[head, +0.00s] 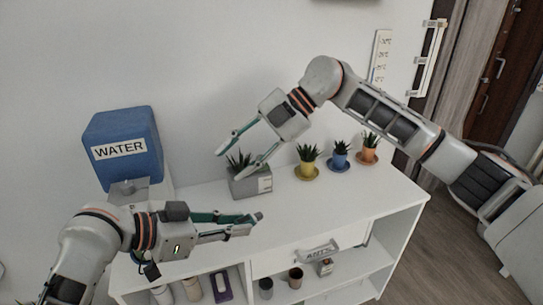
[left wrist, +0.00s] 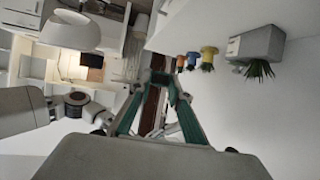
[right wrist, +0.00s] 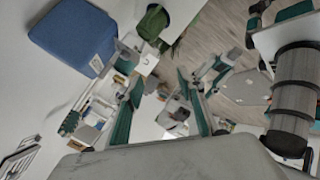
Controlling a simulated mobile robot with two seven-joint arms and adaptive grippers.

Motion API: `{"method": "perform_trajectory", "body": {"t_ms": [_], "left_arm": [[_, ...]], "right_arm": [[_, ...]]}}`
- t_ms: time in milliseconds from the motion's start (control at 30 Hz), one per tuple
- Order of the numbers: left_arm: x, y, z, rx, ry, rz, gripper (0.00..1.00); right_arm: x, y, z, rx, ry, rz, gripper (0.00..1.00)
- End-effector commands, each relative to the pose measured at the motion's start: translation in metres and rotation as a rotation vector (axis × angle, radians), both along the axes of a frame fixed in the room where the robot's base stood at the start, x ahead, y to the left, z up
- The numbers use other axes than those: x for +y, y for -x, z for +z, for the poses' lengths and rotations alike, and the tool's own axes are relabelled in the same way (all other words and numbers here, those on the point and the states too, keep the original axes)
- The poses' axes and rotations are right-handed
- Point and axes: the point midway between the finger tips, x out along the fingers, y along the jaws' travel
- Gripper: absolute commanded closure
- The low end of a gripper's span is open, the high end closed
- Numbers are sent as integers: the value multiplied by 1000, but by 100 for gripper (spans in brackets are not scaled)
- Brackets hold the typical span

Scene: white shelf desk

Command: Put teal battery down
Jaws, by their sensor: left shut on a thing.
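My left gripper (head: 250,222) reaches in from the left, above the front part of the white desk's top. It is shut on the teal battery (left wrist: 173,90), which shows only as a small teal patch between the fingertips in the left wrist view. The fingers are also teal, so the battery's outline is hard to make out. In the head view I cannot tell the battery from the fingertips. My right gripper (head: 234,162) is open and empty, with its fingers apart, over the grey planter (head: 251,184) at the back of the desk.
The white desk top (head: 345,203) is clear at front right. Yellow (head: 307,169), blue (head: 340,161) and orange (head: 368,155) plant pots line its back edge. A blue water container (head: 124,150) stands at left. Cups (head: 295,278) and a purple item (head: 221,286) sit on lower shelves.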

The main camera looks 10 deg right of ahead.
Motion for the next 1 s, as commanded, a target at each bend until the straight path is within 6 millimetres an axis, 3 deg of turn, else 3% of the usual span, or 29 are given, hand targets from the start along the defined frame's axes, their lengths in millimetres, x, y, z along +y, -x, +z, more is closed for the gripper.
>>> {"method": "perform_trajectory", "body": {"t_ms": [300, 567, 767, 1000], "left_arm": [[0, 0, 0, 0, 0, 0, 100], [0, 0, 0, 0, 0, 0, 100], [0, 0, 0, 0, 0, 0, 100], [0, 0, 0, 0, 0, 0, 100]], "right_arm": [[-50, 32, 16, 268, 431, -200, 61], [-70, 44, 26, 358, 570, -321, 61], [-65, 48, 10, 367, 579, -327, 61], [-50, 57, -29, 366, 576, -324, 61]]}}
